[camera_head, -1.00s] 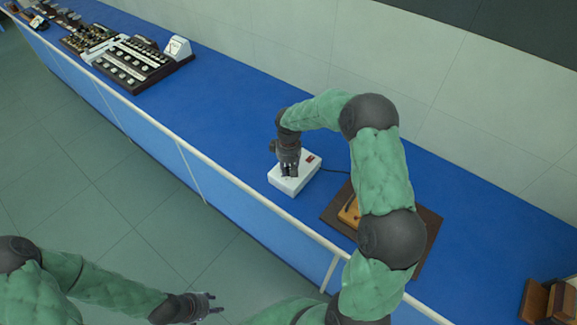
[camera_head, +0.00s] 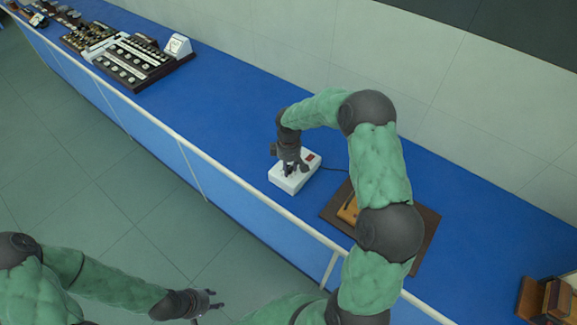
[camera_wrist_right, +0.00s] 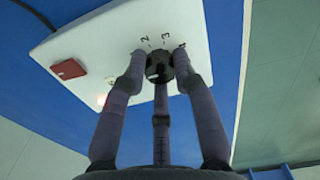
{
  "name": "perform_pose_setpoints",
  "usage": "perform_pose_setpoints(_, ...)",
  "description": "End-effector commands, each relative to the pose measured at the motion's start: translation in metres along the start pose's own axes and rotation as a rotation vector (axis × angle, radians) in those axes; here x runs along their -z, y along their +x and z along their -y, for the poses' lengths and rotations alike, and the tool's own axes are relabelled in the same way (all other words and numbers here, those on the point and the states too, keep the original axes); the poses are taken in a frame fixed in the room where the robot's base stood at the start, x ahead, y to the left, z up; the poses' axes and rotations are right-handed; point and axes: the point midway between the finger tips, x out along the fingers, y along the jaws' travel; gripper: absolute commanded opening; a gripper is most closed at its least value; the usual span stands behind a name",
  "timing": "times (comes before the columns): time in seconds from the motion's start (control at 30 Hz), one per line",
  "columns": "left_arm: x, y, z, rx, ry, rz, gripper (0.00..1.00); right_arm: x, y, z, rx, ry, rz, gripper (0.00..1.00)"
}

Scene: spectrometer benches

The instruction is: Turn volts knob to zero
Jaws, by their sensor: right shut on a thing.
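A white box (camera_head: 283,182) stands on the blue bench, under my right gripper (camera_head: 290,170). In the right wrist view the box's top (camera_wrist_right: 105,40) carries a dark round knob (camera_wrist_right: 159,66), with the printed numbers 2 and 3 beside it and another mark partly hidden by a finger. My right gripper (camera_wrist_right: 160,78) is shut on the knob, its fingers around it. The knob's pointer and exact setting cannot be made out. My left gripper (camera_head: 214,300) is open and empty, away from the bench over the floor.
The box also has a red switch (camera_wrist_right: 68,69) and a small glowing light (camera_wrist_right: 101,99). A dark board (camera_head: 425,232) with a wooden piece (camera_head: 348,210) lies right of the box. Wooden blocks (camera_head: 545,298) sit farther right. A rail (camera_head: 240,185) runs along the bench front.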

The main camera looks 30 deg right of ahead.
Motion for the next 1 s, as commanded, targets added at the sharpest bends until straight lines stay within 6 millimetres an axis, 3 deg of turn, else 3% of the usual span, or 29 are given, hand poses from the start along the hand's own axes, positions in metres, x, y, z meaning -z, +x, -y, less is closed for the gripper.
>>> perform_pose_setpoints(0.17, 0.000, 0.000, 0.000, 0.000, 0.000, 0.000, 0.40, -0.004, 0.003, 0.003, 0.009, 0.000, 0.011, 0.00)
perform_pose_setpoints(0.2, 0.000, 0.000, 0.000, 0.000, 0.000, 0.000, 0.40, -0.004, 0.003, 0.003, 0.009, 0.000, 0.011, 0.32)
perform_pose_setpoints(0.27, 0.000, 0.000, 0.000, 0.000, 0.000, 0.000, 0.40, -0.004, 0.003, 0.003, 0.008, 0.000, 0.011, 0.49)
perform_pose_setpoints(0.3, 0.000, 0.000, 0.000, 0.000, 0.000, 0.000, 0.40, -0.003, 0.003, 0.002, 0.007, 0.000, 0.010, 0.52)
perform_pose_setpoints(0.7, 0.000, 0.000, 0.000, 0.000, 0.000, 0.000, 0.40, -0.001, -0.004, 0.000, 0.001, 0.002, 0.002, 0.52)
perform_pose_setpoints(1.0, 0.000, 0.000, 0.000, 0.000, 0.000, 0.000, 0.40, -0.001, -0.055, -0.001, -0.001, 0.001, 0.000, 0.52)
